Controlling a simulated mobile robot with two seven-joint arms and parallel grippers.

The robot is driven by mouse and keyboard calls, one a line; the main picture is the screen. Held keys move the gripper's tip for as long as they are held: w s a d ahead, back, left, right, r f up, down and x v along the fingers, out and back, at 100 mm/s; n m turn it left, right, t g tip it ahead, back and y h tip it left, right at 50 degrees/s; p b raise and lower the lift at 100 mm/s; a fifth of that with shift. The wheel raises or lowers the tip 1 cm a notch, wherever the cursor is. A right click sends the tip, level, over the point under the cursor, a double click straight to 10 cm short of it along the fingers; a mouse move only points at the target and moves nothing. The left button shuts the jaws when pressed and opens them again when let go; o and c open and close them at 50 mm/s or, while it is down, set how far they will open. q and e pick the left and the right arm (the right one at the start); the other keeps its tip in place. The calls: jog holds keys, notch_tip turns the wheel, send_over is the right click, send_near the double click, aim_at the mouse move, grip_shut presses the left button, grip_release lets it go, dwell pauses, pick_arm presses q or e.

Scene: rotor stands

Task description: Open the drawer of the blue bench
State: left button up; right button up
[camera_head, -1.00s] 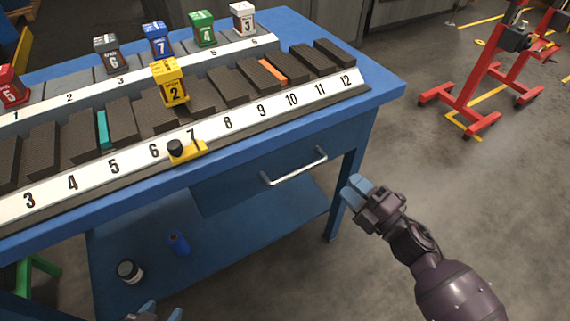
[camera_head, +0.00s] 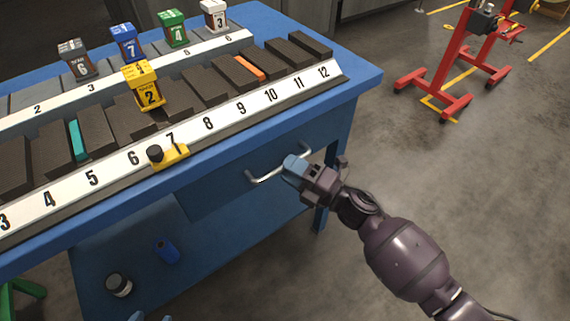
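The blue bench (camera_head: 363,84) fills the left and middle of the head view. Its drawer (camera_head: 212,192) is a blue front panel under the top and looks shut. A pale bar handle (camera_head: 262,179) runs across that panel. My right gripper (camera_head: 292,166) is at the handle, with its light-blue fingertips over the middle of the bar. They hide part of the bar, and I cannot tell whether they are closed around it. Only the light-blue fingertips of my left gripper (camera_head: 152,318) show at the bottom edge, with a gap between them.
Numbered slots and small coloured numbered blocks stand on the bench top, including a yellow one (camera_head: 146,92). A blue can (camera_head: 167,251) and a dark jar (camera_head: 119,285) are on the lower shelf. Red stands (camera_head: 447,70) are at the upper right.

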jog(key=shift+x, duration=0.95)
grip_shut()
